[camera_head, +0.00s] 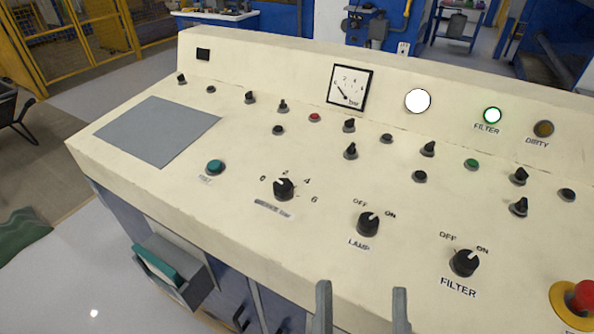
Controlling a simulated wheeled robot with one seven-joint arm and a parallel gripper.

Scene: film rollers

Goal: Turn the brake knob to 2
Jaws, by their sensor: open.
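The black knob (284,189) with the scale 0, 2, 4, 6 sits on the cream control panel (330,220), left of the lamp knob. The label below it is too small to read, but its scale fits the brake knob. Its pale mark points up and to the left, around between 0 and 2; the exact setting is hard to tell. My gripper (361,288) shows at the bottom edge as two grey fingers, spread apart and empty. It is lower right of the scaled knob and apart from it in the picture.
The lamp knob (368,223) and filter knob (464,262) stand to the right. A red emergency button (583,295) is at the lower right. A teal button (215,167) lies left of the scaled knob. Several small switches line the back, below a gauge (348,87).

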